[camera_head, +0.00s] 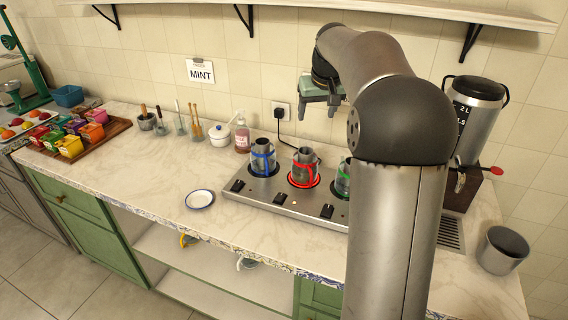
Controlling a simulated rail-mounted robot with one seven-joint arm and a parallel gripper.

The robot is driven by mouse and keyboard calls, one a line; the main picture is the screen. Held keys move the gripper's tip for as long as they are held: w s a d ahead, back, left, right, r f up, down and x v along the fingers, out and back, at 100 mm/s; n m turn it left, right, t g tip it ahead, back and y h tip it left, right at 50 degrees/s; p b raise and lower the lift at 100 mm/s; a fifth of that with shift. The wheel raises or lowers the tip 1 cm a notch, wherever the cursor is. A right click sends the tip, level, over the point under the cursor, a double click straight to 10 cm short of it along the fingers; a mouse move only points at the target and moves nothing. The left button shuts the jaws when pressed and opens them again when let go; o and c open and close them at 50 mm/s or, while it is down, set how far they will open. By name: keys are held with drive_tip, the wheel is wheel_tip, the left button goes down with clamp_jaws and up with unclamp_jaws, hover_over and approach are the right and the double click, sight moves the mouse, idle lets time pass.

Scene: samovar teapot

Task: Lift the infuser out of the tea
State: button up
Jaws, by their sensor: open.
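Three small glass pots stand in a row on the steel hot plate (285,201): one with a blue band (263,160), one with a red band (303,174), and one with a green band (342,180), partly hidden by my arm. Grey metal cylinders, which look like infusers, show in the blue-banded pot (262,145) and the red-banded pot (305,155). I cannot tell the tea level in any pot. My gripper (322,108) is open and empty, in the air above and behind the pots, apart from them.
A blue-rimmed saucer (200,199) lies on the counter left of the hot plate. A sugar pot (219,134) and bottle (242,138) stand behind. A metal urn (478,110) and grey cup (502,249) are right. A shelf (300,6) runs above. The front left counter is clear.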

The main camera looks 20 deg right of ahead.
drive_tip(key=p, duration=0.2)
approach(306, 148)
wheel_tip(306, 148, down, 2)
drive_tip(key=shift+f, duration=0.25)
drive_tip(key=shift+a+p+x, duration=0.2)
drive_tip(key=shift+p+x, duration=0.15)
drive_tip(key=shift+x, duration=1)
drive_tip(key=shift+a+p+x, duration=0.2)
drive_tip(key=shift+p+x, duration=0.15)
drive_tip(key=shift+x, duration=1)
drive_tip(key=shift+s, duration=0.25)
clamp_jaws()
